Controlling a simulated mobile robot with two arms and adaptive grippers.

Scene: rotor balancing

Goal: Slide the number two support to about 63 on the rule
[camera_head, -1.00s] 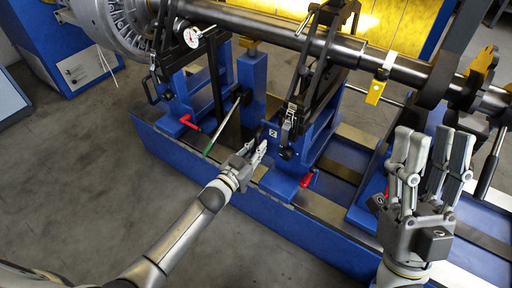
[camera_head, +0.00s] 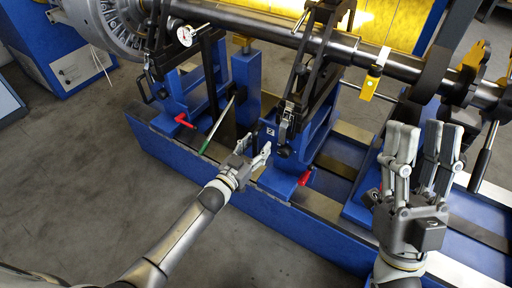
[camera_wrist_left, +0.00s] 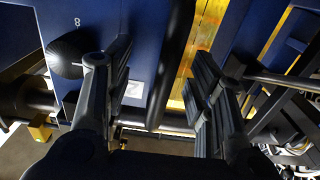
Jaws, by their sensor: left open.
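The number two support (camera_head: 308,138) is a blue carriage on the bed, with a small white "2" plate (camera_head: 269,132) on its left face and a red lever (camera_head: 304,177) low on its right. My left gripper (camera_head: 252,152) is open and empty, close to that left face; I cannot tell whether it touches. In the left wrist view its two fingers (camera_wrist_left: 160,95) stand apart, with a blue surface and a pale plate between them. My right gripper (camera_head: 422,150) is open and empty, fingers up, at the right. No rule figures are legible.
Another blue support (camera_head: 178,98) with a red lever (camera_head: 184,120) stands left of it, with a green-tipped rod (camera_head: 210,138) between. The steel shaft (camera_head: 270,32) runs above. The blue bed (camera_head: 240,188) has a front edge facing the clear grey floor (camera_head: 90,190).

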